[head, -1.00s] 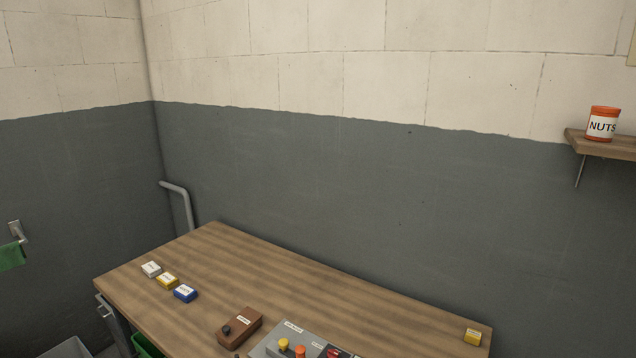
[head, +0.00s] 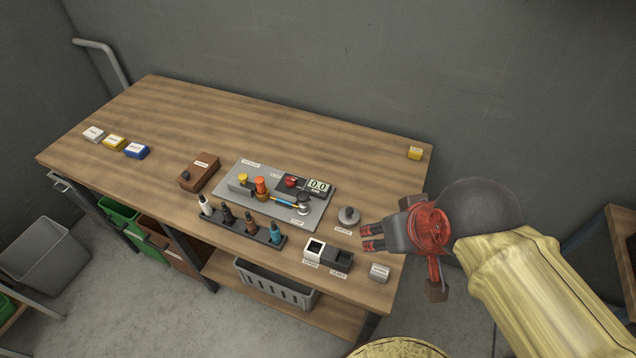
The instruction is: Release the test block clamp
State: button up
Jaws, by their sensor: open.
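The test block is a grey plate (head: 320,207) on the workbench in the head view. It carries a yellow knob (head: 242,177), an orange knob (head: 261,184), a red button (head: 291,182) and a display (head: 318,187) reading 0.0. A blue and orange hose piece (head: 285,202) lies across it, its right end at a dark-topped round knob (head: 304,198). A small label is in front of that knob; I cannot tell whether the clamp is shut. My gripper (head: 366,237) is open and empty, right of the plate and apart from it, fingers pointing left.
A round grey piece (head: 348,215) stands between plate and gripper. In front are a rack of several bottles (head: 240,232), a two-bin tray (head: 328,255) and a small grey block (head: 379,271). A brown box (head: 199,172) is left. The bench's back is mostly clear.

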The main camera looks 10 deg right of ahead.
aim_at(242, 178)
jog(key=i+j, duration=0.1)
jog(key=j, duration=0.3)
jog(key=i+j, duration=0.65)
jog(key=j, duration=0.2)
